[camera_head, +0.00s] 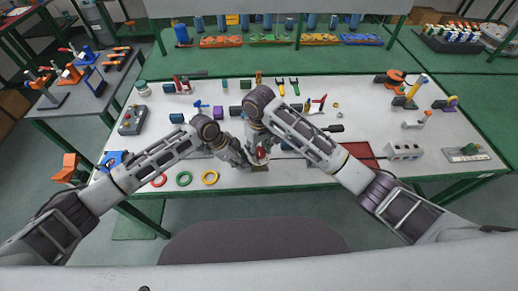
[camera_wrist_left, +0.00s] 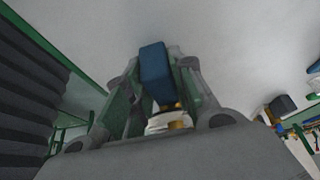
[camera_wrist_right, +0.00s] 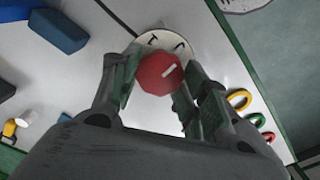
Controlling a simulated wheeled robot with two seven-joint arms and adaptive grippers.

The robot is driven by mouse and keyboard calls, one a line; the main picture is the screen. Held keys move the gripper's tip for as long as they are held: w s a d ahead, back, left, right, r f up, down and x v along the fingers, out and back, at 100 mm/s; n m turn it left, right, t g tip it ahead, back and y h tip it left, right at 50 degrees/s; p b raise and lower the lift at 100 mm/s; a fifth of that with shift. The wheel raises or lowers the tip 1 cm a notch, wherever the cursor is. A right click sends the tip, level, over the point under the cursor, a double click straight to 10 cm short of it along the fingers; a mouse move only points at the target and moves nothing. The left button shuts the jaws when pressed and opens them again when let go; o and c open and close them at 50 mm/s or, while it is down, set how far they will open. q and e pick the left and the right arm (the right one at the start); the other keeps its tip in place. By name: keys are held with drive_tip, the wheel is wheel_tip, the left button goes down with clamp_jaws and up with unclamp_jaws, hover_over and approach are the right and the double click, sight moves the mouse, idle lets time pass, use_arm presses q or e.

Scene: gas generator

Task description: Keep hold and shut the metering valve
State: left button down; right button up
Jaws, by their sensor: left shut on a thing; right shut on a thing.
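The red knob (camera_wrist_right: 160,74) is many-sided with a white mark on top. In the right wrist view it stands in front of a pale round plate (camera_wrist_right: 168,38) with dark marks. My right gripper (camera_wrist_right: 157,82) is shut on it, one finger on each side. In the head view the red knob (camera_head: 262,153) is at the front middle of the table, partly hidden. My left gripper (camera_wrist_left: 156,92) is shut on a blue block-like part (camera_wrist_left: 154,68), with white and brass-coloured parts beside it. In the head view the two grippers are close together, and the left one's grasp is hidden.
Red, green and yellow rings (camera_head: 184,178) lie at the table's front left. A red mat (camera_head: 360,152) and a white box (camera_head: 404,151) are to the right. Tools and fittings line the back of the white table (camera_head: 300,178).

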sight(259, 151)
use_arm(q)
drive_tip(key=shift+s, duration=0.1)
idle(0.3)
use_arm(e)
drive_tip(key=o, duration=1)
drive_tip(key=shift+r, duration=6)
use_arm(q)
drive_tip(key=c, duration=1.1)
unclamp_jaws()
